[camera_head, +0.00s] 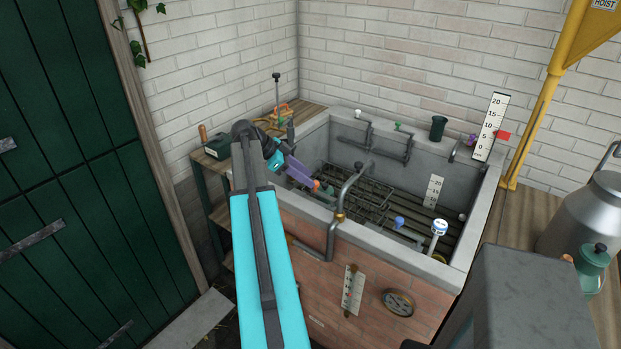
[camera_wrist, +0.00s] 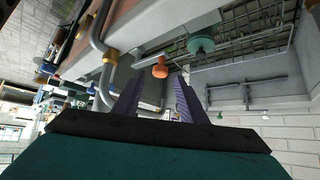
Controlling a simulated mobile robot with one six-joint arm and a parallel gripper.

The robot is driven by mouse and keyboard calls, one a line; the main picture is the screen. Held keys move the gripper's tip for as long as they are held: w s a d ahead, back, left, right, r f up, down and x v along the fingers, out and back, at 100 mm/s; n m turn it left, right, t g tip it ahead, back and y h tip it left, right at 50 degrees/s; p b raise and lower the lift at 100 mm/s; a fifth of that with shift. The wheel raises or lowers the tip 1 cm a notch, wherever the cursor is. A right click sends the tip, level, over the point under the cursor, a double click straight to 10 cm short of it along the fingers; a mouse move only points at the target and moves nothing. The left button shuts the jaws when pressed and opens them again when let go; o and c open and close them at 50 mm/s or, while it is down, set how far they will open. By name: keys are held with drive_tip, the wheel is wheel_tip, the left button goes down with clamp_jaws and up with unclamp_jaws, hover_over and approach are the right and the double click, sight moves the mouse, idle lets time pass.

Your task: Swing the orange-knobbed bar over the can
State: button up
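The orange knob (camera_head: 317,185) sits at the left inside of the concrete trough, just beyond my fingertips; its bar is hard to make out. In the wrist view the orange knob (camera_wrist: 160,69) shows ahead of and between my purple fingers, seemingly not gripped. My gripper (camera_head: 304,177) reaches over the trough's left rim; in the wrist view its fingers (camera_wrist: 157,82) stand apart. A large metal can (camera_head: 585,217) stands on the boards at the right. I see no can clearly inside the trough.
The trough (camera_head: 462,262) has a grey pipe (camera_head: 345,190) over its front rim, a blue knob (camera_head: 398,222) and a white-blue gauge (camera_head: 439,227). A green knob (camera_wrist: 201,44) is near the orange one. A wooden shelf (camera_head: 306,108) and a yellow hoist (camera_head: 538,120) stand beside.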

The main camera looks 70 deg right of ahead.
drive_tip(key=shift+p+x, duration=0.3)
drive_tip(key=shift+x, duration=1.15)
clamp_jaws()
